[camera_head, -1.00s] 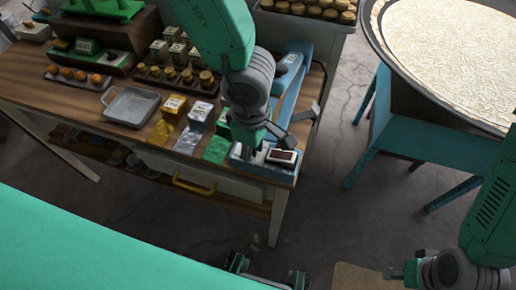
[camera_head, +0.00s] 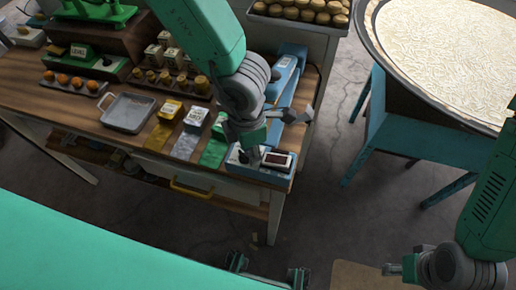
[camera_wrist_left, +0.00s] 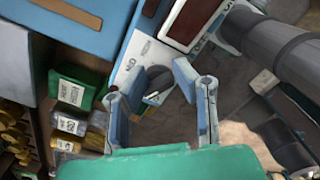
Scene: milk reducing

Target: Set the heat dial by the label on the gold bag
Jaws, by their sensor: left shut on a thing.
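The gold bag (camera_head: 171,109) stands on the table with a pale label, too small to read. A silver bag (camera_head: 196,118) and a partly hidden green bag (camera_head: 217,128) stand to its right. The blue heat unit (camera_head: 237,162) with a dark display (camera_head: 277,160) sits at the table's front right corner. My left gripper (camera_head: 254,154) is over the unit. In the left wrist view its fingers (camera_wrist_left: 157,100) are shut on the dark dial knob (camera_wrist_left: 158,80) beside the white printed panel. My right gripper (camera_head: 390,269) is at the lower right, away from the table; its fingers are unclear.
A grey metal pan (camera_head: 128,112) lies left of the bags. Several small jars and boxes stand behind them. A blue stand (camera_head: 288,80) is at the table's right edge.

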